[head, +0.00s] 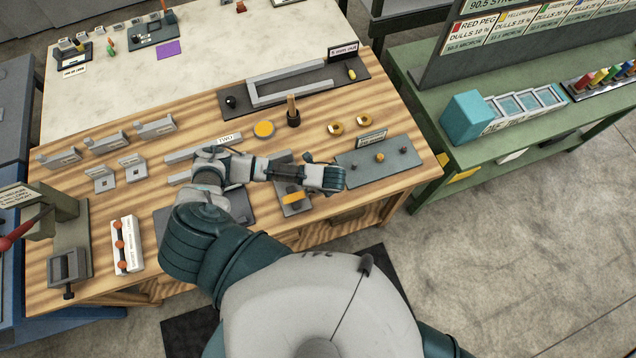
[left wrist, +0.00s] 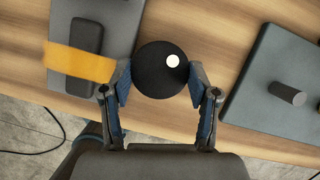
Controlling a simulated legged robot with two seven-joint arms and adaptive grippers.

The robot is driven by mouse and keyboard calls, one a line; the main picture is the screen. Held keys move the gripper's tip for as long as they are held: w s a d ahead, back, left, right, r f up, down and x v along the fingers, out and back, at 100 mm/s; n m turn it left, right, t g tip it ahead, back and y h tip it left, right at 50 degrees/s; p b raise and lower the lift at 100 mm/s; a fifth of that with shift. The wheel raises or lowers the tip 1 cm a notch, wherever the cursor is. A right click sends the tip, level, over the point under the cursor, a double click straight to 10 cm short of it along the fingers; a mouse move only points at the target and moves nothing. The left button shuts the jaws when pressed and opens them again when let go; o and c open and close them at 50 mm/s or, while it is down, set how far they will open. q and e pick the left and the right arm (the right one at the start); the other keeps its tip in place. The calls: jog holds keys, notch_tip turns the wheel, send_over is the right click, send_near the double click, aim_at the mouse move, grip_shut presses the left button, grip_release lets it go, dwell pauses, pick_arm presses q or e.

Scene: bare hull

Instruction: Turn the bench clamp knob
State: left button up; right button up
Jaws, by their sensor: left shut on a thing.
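A round black knob with a white dot (left wrist: 155,65) sits between the two fingers of my left gripper (left wrist: 159,84) in the left wrist view. The fingers touch its sides and are shut on it. The white dot is at the upper right of the knob's face. In the head view my left gripper (head: 328,176) is over the front part of the wooden bench and hides most of the knob. Beside the knob is a grey plate (left wrist: 122,20) with a dark block and an orange bar (left wrist: 78,62). My right gripper is not in view.
A dark board with pegs (head: 402,163) lies close to the right of my left gripper. A dark upright post (head: 293,112), yellow disc (head: 264,129) and brass rings (head: 335,129) stand behind it. A green side bench (head: 425,75) is further right.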

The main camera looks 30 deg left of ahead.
pick_arm(q)
jog(key=m, duration=0.2)
jog(key=m+t+h, duration=0.1)
jog(key=m, duration=0.1)
jog(key=a+m+t, duration=0.1)
jog(key=m, duration=0.2)
jog(key=shift+w+r+h, duration=0.15)
jog(key=shift+h, duration=0.25)
jog(key=m+h, duration=0.1)
jog(key=m, duration=0.2)
jog(key=shift+m+t, duration=0.4)
jog(key=m+h, duration=0.2)
jog(key=m, duration=0.2)
jog(key=shift+w+a+r+m, duration=0.1)
jog(key=shift+m, duration=0.2)
jog(key=m+h, duration=0.1)
jog(key=m, duration=0.2)
jog(key=m+g+h, duration=0.1)
jog(key=m, duration=0.2)
jog(key=shift+w+a, duration=0.1)
jog(key=m+g+h, duration=0.1)
jog(key=m, duration=0.2)
jog(key=shift+m+g, duration=0.4)
jog(key=shift+m, duration=0.6)
jog(key=shift+f+m+h, duration=0.2)
jog(key=shift+m+h, duration=0.1)
